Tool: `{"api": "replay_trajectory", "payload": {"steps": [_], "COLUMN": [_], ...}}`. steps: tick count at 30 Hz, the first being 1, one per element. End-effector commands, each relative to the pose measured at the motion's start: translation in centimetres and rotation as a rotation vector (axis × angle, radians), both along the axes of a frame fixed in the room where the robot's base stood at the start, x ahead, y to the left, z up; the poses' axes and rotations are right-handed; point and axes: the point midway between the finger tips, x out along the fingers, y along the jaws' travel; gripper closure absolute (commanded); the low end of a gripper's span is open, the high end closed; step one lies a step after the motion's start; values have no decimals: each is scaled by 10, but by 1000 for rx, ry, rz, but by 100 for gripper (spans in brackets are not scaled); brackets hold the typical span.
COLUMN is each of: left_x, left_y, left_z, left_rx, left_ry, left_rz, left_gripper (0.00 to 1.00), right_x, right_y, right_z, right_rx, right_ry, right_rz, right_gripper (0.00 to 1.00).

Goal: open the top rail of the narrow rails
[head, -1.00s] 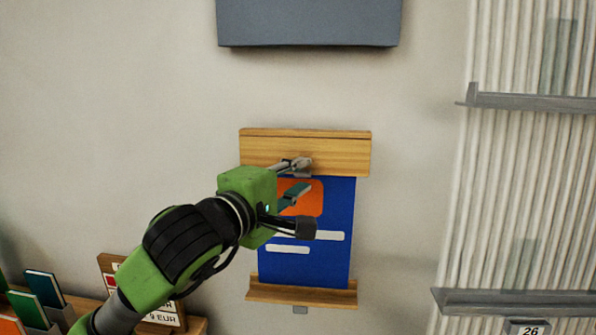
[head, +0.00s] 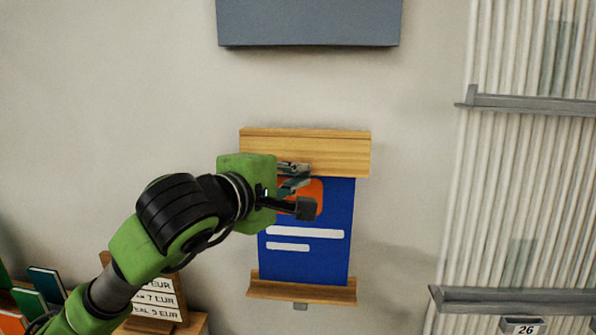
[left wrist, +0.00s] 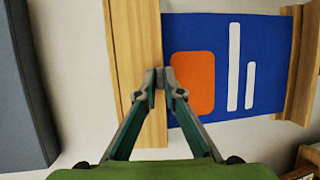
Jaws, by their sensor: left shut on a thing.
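The narrow rails are two wooden strips on the wall: a tall top rail (head: 335,150) and a thinner bottom rail (head: 325,293). A blue poster (head: 335,210) with an orange patch and white bars hangs between them. My left gripper (head: 303,174) is at the lower edge of the top rail, in front of the poster. In the left wrist view its fingertips (left wrist: 160,78) meet at the edge of the top rail (left wrist: 137,50), next to the orange patch. They are shut there; whatever lies between them is hidden. My right gripper is in neither view.
A grey box-like thing (head: 308,22) is on the wall above. Ribbed panelling with grey ledges (head: 530,103) stands to the right. A price board (head: 158,298) and several small books (head: 46,284) are at the lower left. The wall between is bare.

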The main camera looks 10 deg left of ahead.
Motion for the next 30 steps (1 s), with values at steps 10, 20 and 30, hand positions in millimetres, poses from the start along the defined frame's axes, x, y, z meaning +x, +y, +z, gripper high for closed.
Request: {"api": "replay_trajectory", "payload": {"steps": [10,20,30], "left_x": [-11,-17,-18], "left_y": [1,0,0], "left_z": [20,28,28], "left_rx": [3,1,0], "left_ry": [260,425,468], "left_rz": [2,2,0], "left_gripper": [100,100,100], "right_x": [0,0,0], "right_y": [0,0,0], "right_z": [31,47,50], "right_rx": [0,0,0], "right_ry": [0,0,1], "right_rz": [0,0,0], "right_gripper": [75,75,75]}}
